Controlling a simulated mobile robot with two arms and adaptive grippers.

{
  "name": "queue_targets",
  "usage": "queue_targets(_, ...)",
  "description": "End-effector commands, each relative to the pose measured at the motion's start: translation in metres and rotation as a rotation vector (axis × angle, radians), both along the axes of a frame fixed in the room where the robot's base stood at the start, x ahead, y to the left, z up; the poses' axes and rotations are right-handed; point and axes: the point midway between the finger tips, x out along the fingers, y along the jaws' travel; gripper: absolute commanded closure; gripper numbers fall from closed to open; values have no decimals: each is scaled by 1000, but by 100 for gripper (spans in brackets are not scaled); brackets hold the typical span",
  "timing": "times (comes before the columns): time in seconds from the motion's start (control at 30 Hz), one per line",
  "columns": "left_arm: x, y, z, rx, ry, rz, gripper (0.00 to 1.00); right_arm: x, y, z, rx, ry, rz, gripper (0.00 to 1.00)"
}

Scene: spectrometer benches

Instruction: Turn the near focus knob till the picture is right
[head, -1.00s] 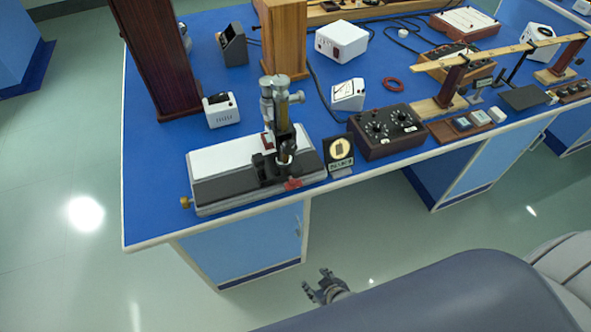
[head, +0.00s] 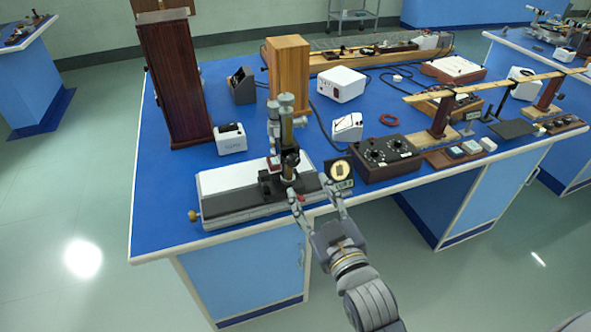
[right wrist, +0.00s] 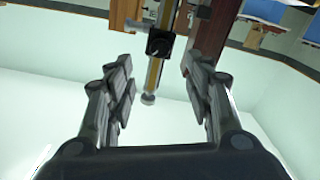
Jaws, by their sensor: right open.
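The microscope (head: 286,135), with a brass and grey upright tube, stands on a white and dark grey base (head: 225,190) near the front edge of the blue bench. Its tube also shows in the right wrist view (right wrist: 153,75), with a black block and small dark knob (right wrist: 159,43) on it. Which knob is the near focus knob I cannot tell for sure. A small black stand with a round yellowish picture (head: 341,170) is right of the microscope; the picture shows a dark shape. My right gripper (head: 315,192) is open and empty in front of the microscope, apart from the knob.
A dark control box with knobs (head: 385,160) stands right of the picture stand. A white box (head: 231,140), a tall dark wooden column (head: 175,80) and a wooden block (head: 288,72) stand behind. A brass end knob (head: 194,216) sticks out at the base's left.

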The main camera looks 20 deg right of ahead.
Motion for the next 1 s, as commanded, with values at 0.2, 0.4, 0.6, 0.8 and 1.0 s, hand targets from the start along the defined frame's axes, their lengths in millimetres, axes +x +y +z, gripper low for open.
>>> queue_targets(0.2,4,0,8,-1,-7,0,45,35,1,2,0,-2,1,52)
queue_targets(0.4,4,0,14,0,-6,0,45,70,3,2,0,-1,1,52)
queue_targets(0.6,4,0,17,-1,-5,0,45,94,4,0,1,2,2,52)
queue_targets(0.8,2,0,17,-1,-3,0,45,101,4,0,1,2,2,52)
queue_targets(1.0,0,0,16,0,1,0,45,101,4,-1,1,2,2,52)
